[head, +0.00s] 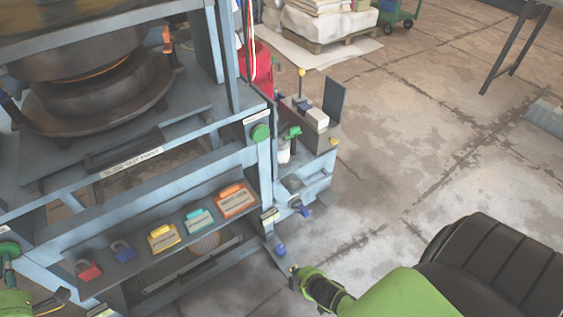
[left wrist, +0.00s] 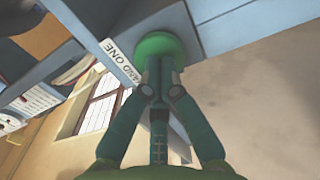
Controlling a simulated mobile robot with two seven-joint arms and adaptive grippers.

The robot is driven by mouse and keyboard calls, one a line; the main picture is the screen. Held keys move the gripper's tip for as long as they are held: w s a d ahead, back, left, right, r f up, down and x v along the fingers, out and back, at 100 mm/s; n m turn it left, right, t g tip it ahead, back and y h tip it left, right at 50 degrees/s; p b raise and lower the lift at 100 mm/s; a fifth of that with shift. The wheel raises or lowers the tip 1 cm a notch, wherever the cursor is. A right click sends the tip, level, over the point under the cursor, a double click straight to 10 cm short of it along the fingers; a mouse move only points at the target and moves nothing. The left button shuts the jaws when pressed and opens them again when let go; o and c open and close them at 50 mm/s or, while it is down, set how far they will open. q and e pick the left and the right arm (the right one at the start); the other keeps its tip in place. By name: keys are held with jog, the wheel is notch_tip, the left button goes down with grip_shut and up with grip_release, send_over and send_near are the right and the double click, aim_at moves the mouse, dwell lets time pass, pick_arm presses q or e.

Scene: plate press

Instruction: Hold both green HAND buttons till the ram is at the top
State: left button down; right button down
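One green HAND button (head: 10,248) is at the press's left front corner; the other green button (head: 261,132) is on the right post. In the left wrist view a green button (left wrist: 158,46) sits beside a "HAND ONE" label. My left gripper (left wrist: 160,62) has its fingers together with tips at that button, apparently touching it. My right gripper (head: 296,271) is low, right of the press frame and well apart from the right button; its finger state is unclear. The dark round upper press part (head: 75,55) is just above the lower one (head: 95,98), with an orange line between.
Several padlocks and tags, including an orange tag (head: 236,200), line the press's lower front rail. A side shelf (head: 318,135) with bottles juts out right of the post. A red cylinder (head: 257,68) stands behind. The floor (head: 430,150) to the right is largely clear.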

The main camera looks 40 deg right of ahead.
jog(key=w+d+r+n+t, duration=0.35)
jog(key=w+r, duration=0.25)
jog(key=r, duration=0.3)
jog(key=n+t, duration=0.6)
jog(key=n, duration=0.3)
send_near(262, 135)
jog(key=shift+y, duration=0.3)
jog(key=shift+w+d+f, duration=0.1)
jog(key=shift+w+d, duration=0.05)
jog(key=shift+w, duration=1.9)
jog(key=shift+w, duration=1.75)
jog(key=shift+s, duration=0.25)
pick_arm(q)
jog(key=shift+w, duration=0.1)
pick_arm(e)
jog(key=shift+w, duration=0.1)
